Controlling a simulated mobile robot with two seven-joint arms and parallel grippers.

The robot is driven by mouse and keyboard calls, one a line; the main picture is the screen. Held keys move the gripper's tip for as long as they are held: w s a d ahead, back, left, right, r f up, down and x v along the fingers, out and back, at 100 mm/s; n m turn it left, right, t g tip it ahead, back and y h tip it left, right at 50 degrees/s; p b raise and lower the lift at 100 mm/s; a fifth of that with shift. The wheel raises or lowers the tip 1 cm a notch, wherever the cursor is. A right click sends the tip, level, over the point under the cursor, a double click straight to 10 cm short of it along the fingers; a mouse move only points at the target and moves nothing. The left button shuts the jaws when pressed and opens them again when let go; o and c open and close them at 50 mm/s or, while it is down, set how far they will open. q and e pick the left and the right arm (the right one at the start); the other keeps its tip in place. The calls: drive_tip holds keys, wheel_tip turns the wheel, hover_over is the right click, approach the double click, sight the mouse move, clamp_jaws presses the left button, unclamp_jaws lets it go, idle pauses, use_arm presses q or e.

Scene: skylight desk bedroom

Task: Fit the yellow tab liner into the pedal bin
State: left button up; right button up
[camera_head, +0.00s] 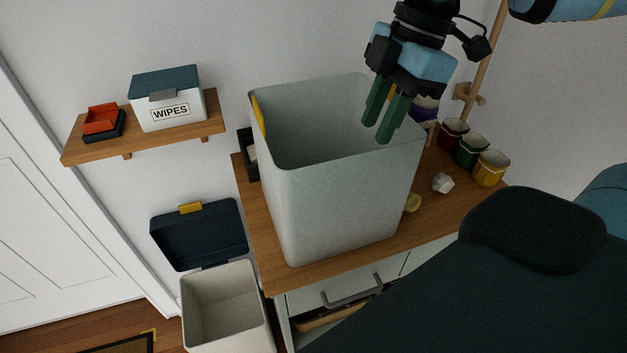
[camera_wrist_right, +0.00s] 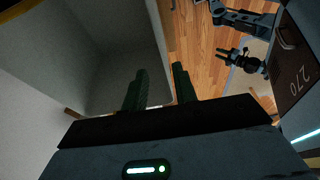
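The liner (camera_head: 340,205) is a tall pale grey open box on the wooden desk top, with a yellow tab (camera_head: 258,115) on its left rim. The pedal bin (camera_head: 228,305) stands on the floor, lower left, empty, its dark lid (camera_head: 200,235) tipped open. My right gripper (camera_head: 379,127) is open, pointing down over the liner's far right side. In the right wrist view its fingers (camera_wrist_right: 160,85) stand apart, with the liner's wall edge (camera_wrist_right: 155,45) seen between them; contact cannot be told. My left gripper (camera_wrist_right: 222,58) shows small in that view, its fingers seemingly apart and empty.
A wall shelf (camera_head: 75,150) holds a wipes box (camera_head: 168,105) and a red and black item (camera_head: 103,122). Red, green and yellow cups (camera_head: 490,168) and a small white object (camera_head: 443,183) stand right of the liner. A dark chair-like shape (camera_head: 530,230) fills the lower right.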

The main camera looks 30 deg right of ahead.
drive_tip(key=x, duration=0.8)
drive_tip(key=shift+a, duration=0.4)
drive_tip(key=shift+s+r, duration=0.1)
drive_tip(key=shift+s, duration=0.05)
clamp_jaws()
